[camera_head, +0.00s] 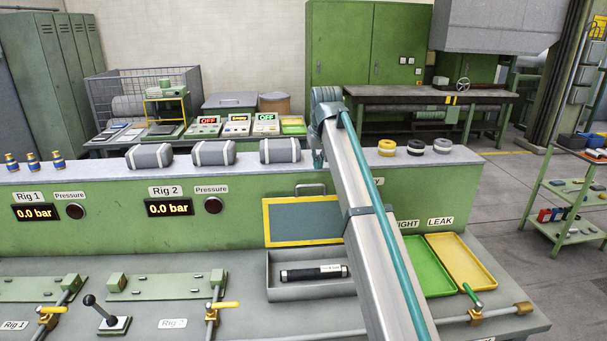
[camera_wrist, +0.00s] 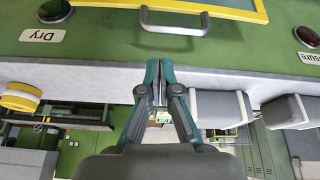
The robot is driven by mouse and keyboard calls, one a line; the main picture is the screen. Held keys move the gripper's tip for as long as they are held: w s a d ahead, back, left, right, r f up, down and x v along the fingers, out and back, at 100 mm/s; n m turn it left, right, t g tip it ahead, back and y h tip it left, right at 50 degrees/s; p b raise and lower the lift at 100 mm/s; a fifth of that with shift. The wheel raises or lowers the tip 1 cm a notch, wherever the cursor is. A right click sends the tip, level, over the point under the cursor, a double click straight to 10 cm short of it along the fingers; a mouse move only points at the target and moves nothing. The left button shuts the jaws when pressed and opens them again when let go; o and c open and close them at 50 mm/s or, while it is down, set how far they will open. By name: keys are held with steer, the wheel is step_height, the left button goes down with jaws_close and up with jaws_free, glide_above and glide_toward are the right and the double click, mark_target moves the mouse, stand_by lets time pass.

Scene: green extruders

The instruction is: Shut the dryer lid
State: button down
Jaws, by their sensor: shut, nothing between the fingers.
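The dryer lid (camera_head: 303,221) is a grey-blue panel in a yellow frame. It stands open and upright against the green console front, behind the grey dryer box (camera_head: 310,293). My gripper (camera_wrist: 159,72) is shut and empty, close to the handle with a visible gap in that picture. In the head view my gripper (camera_head: 318,161) is partly hidden by my arm.
Yellow, black and white rings (camera_head: 415,147) sit to the right. Green (camera_head: 425,270) and yellow (camera_head: 463,262) trays lie right of the dryer box, partly behind my arm.

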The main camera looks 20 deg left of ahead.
mark_target(298, 179)
steer(key=s+a+r, duration=0.2)
steer(key=s+a, duration=0.1)
steer(key=a, duration=0.2)
steer(key=shift+n, duration=0.3)
steer(key=p+x, duration=0.3)
steer(key=x, duration=0.5)
steer(key=shift+f, duration=0.4)
steer(key=shift+w+f, duration=0.15)
steer(key=shift+f, duration=0.3)
